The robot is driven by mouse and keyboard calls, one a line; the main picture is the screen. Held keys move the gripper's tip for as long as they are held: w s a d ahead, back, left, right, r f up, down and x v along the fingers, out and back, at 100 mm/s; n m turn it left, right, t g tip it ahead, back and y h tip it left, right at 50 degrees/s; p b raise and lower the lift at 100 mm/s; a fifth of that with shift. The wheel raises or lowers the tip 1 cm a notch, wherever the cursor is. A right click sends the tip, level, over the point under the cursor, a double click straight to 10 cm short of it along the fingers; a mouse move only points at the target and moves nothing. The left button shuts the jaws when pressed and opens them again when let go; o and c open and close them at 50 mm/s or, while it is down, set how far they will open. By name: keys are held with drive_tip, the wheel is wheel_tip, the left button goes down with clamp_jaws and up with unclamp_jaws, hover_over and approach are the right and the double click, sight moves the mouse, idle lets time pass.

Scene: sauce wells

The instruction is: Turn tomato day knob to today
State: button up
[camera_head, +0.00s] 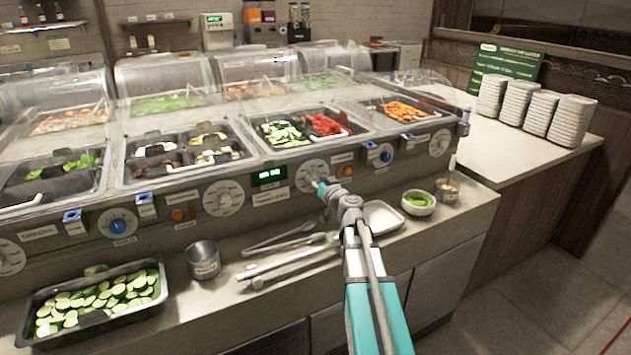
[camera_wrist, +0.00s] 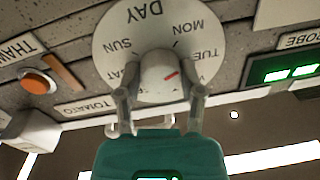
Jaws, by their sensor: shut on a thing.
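The tomato day knob (camera_wrist: 158,72) is a pale knob at the middle of a round white dial (camera_wrist: 120,35). The dial appears upside down in the wrist view, with DAY, SUN, MON and TUE readable. The knob's red mark points right and slightly up, roughly toward TUE. A TOMATO label (camera_wrist: 88,107) sits beside the dial. My gripper (camera_wrist: 160,97) is shut on the knob, one finger on each side. In the head view, my gripper (camera_head: 321,187) reaches the dial (camera_head: 309,172) on the counter's front panel. It hides part of the dial there.
Tongs (camera_head: 285,240), a metal cup (camera_head: 203,259), a white tray (camera_head: 384,215) and a bowl (camera_head: 418,203) stand below. A green board (camera_head: 508,62) with text too small to read stands behind plates (camera_head: 571,120).

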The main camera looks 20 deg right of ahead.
drive_tip(key=m, duration=0.7)
drive_tip(key=shift+m, duration=0.3)
drive_tip(key=m+h, duration=0.1)
drive_tip(key=m, duration=0.5)
drive_tip(key=shift+b, duration=0.3)
drive_tip(key=shift+m, duration=0.3)
drive_tip(key=o, duration=1.2)
drive_tip(key=shift+c, duration=0.2)
drive_tip(key=shift+n, duration=0.4)
